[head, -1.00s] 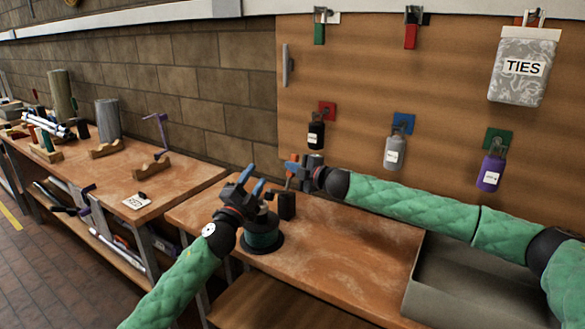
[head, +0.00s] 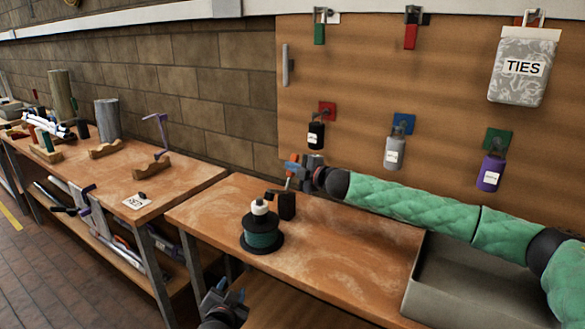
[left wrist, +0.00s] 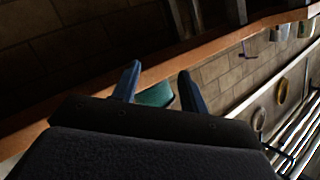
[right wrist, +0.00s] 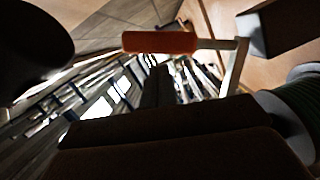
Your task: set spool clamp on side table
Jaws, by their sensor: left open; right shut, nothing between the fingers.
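A spool (head: 262,240) of dark green line with black flanges and a white top stands upright on the near wooden table. Beside it is a black block (head: 287,206) with a thin stem and an orange handle (head: 291,168), which look like parts of the clamp. The orange handle (right wrist: 160,42) lies across the right wrist view, with the block (right wrist: 285,25) behind. My right gripper (head: 300,172) is shut and empty close to the handle; I cannot tell whether they touch. My left gripper (head: 228,292) is open, empty and low before the table's front edge, apart from the spool.
A grey bin (head: 470,290) sits at the table's right. A pegboard (head: 360,70) with hanging bottles stands behind. A separate side bench (head: 120,180) at left holds wooden cradles, cylinders and a label card (head: 137,201). The near table's middle is clear.

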